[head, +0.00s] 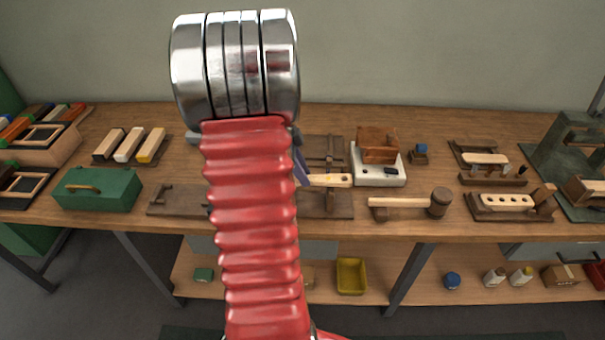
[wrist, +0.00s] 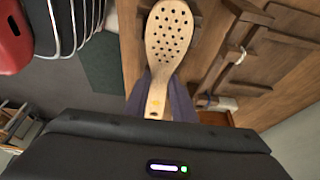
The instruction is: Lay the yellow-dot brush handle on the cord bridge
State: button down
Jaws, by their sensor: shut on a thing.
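The brush handle (wrist: 168,38) is pale wood with a perforated oval head and a yellow dot near its narrow end. My gripper (wrist: 160,92) is shut on that narrow end, between two dark fingers. In the head view the handle (head: 330,180) pokes out right of my red arm, which hides most of the gripper. It appears over a dark wooden fixture (head: 337,205) with raised crosspieces, perhaps the cord bridge. In the wrist view a dark wooden fixture (wrist: 265,60) with a pale piece on it lies right of the handle. I cannot tell whether the handle touches anything.
A mallet (head: 400,202) and a white-based wooden box device (head: 380,175) stand right of the handle. Farther right, a perforated pale piece (head: 505,201) lies on a dark stand. A green box (head: 97,188) and coloured blocks (head: 128,145) are at the left.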

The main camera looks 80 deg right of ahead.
jog(key=shift+f, duration=1)
dwell(0.7)
jog(key=c, duration=1.4)
grip_release()
jog(key=o, duration=0.4)
jog(key=shift+w, duration=0.1)
jog(key=shift+w+r, duration=0.1)
jog(key=shift+r, duration=0.05)
jog(key=shift+v, duration=3.9)
